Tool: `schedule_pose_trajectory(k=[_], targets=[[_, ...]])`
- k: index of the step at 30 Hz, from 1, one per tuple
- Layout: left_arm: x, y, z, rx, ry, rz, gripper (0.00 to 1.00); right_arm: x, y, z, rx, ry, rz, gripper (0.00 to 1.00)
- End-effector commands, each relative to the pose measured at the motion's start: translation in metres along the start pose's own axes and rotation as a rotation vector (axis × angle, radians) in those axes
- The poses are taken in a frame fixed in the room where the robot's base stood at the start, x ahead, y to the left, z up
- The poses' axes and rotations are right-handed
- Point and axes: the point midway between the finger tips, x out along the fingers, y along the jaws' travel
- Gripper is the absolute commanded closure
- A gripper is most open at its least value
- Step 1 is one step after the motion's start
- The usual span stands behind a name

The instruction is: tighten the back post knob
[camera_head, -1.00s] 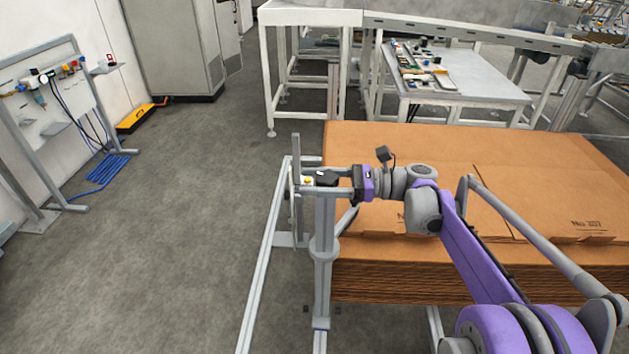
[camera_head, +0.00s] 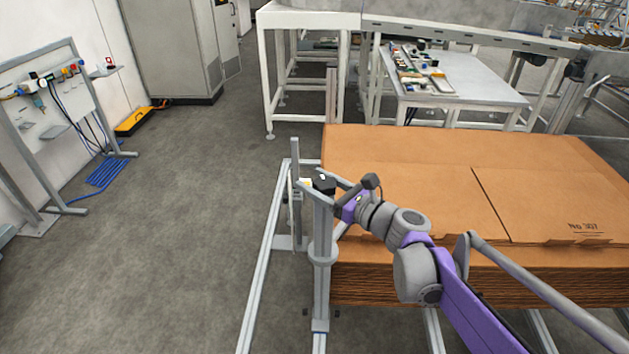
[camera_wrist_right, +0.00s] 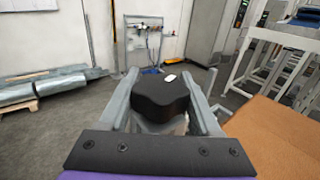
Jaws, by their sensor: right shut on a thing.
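The back post knob (camera_wrist_right: 160,95) is black and lobed, with a small white mark on top. In the head view the knob (camera_head: 324,184) sits at the top of a grey metal post (camera_head: 322,240) by the left edge of the cardboard stack. My right gripper (camera_head: 325,183) reaches it from the right and is shut on it. In the right wrist view the grey fingers of my right gripper (camera_wrist_right: 160,105) lie on both sides of the knob. The knob's underside is hidden. My left gripper is in neither view.
A large stack of flat cardboard (camera_head: 420,160) lies right of the post. A thinner upright (camera_head: 295,195) stands just behind the post. A bench with parts (camera_head: 480,92) stands at the back.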

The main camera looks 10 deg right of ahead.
Motion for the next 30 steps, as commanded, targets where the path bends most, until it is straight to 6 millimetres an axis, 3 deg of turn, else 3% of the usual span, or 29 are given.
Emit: schedule_pose_trajectory(k=[12,30], targets=[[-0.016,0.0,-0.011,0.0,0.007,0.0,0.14,0.0,-0.006,0.002,0.001,0.0,-0.27,0.91],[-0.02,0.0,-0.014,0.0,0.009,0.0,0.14,-0.001,-0.009,0.001,0.001,0.0,-0.349,0.91]])
